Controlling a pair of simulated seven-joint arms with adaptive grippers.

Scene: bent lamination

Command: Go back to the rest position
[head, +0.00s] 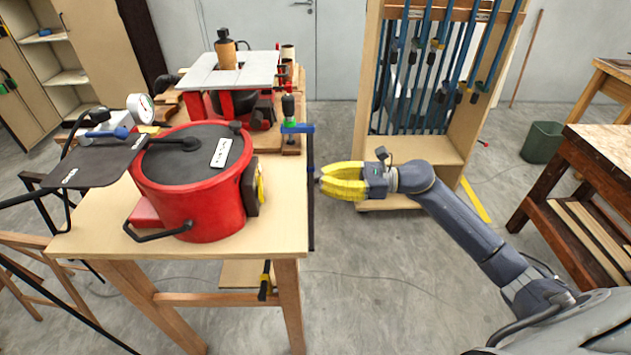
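My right gripper (321,179), with yellow fingers, reaches in from the right and points left, just off the workbench's right edge. My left gripper is not in view.
A red pot (205,212) with a dark lid stands on the wooden bench (284,225). A grey-topped machine (230,72) stands behind it. A clamp rack (370,90) stands behind my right arm. Open floor (400,290) lies below.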

